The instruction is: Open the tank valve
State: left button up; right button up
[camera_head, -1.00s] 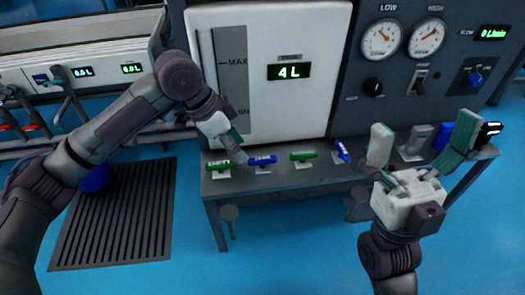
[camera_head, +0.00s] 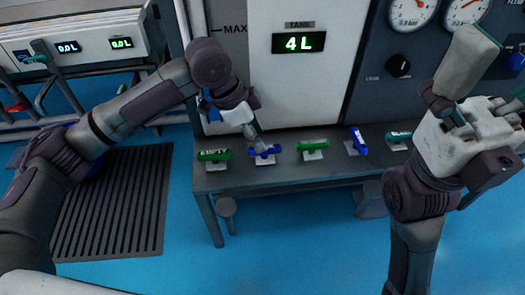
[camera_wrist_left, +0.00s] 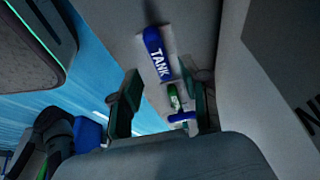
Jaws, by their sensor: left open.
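The tank valve is a blue handle marked TANK (camera_head: 265,152), on a pale plate on the grey bench below the tank panel. It lies roughly left-right in the head view. In the left wrist view the TANK handle (camera_wrist_left: 157,54) lies just beyond the fingertips, toward the gap between them. My left gripper (camera_head: 256,137) is just above and behind the handle, pointing down. In the wrist view its two fingers (camera_wrist_left: 160,88) are apart with nothing clamped. Contact with the handle cannot be told. My right gripper (camera_head: 490,85) is raised at the right, open and empty.
A green EMPTY handle (camera_head: 214,155) sits left of the tank valve. A green handle (camera_head: 313,145) and a blue handle (camera_head: 358,141) sit to its right. The tank display (camera_head: 299,42) reads 4 L. Open blue floor (camera_head: 300,240) lies before the bench (camera_head: 235,180).

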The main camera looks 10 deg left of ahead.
pick_arm(q)
jog(key=shift+b+x, duration=0.7)
jog(key=shift+x, duration=1.15)
grip_shut()
